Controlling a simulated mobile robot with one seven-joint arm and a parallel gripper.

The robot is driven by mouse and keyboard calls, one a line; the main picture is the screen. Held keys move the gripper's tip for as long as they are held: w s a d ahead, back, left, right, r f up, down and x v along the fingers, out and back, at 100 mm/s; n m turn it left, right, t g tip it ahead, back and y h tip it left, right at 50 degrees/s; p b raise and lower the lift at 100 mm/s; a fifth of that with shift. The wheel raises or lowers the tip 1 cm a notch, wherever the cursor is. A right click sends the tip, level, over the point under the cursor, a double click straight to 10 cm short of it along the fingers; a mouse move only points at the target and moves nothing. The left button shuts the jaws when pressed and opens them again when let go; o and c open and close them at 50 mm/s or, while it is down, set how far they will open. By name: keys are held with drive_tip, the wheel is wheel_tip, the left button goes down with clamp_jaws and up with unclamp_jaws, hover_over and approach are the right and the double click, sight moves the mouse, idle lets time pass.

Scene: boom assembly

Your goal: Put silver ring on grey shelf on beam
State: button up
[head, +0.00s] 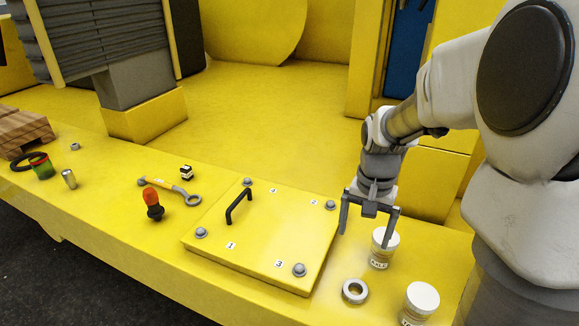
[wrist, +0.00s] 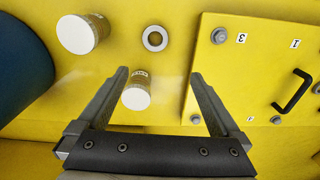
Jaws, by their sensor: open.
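The silver ring (head: 352,300) lies flat on the yellow beam (head: 160,278), in front of my gripper and right of the hatch plate; it also shows top centre in the wrist view (wrist: 155,49). My gripper (head: 367,237) is open and empty, its fingers pointing down above the beam. In the wrist view its fingertips (wrist: 159,74) stand apart, with a white-lidded jar (wrist: 137,98) showing between them and the ring beyond. I cannot tell for certain which surface is the grey shelf; a grey block (head: 135,80) stands on a yellow base at the upper left.
Two white-lidded jars (head: 384,238) (head: 422,298) stand near the ring. A bolted yellow hatch plate (head: 270,245) with a black handle lies to the left. Further left are a wrench (head: 172,190), a red-topped item (head: 152,200), small parts and a wooden pallet (head: 25,130).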

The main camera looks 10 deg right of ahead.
hover_over(354, 293)
drive_tip(key=f, duration=1.3)
drive_tip(key=shift+w, duration=0.3)
drive_tip(key=f, duration=0.4)
drive_tip(key=shift+s, duration=0.35)
drive_tip(key=shift+f, duration=0.55)
drive_tip(key=shift+c, duration=0.3)
drive_tip(key=shift+w, duration=0.1)
clamp_jaws()
drive_tip(key=shift+r, duration=0.1)
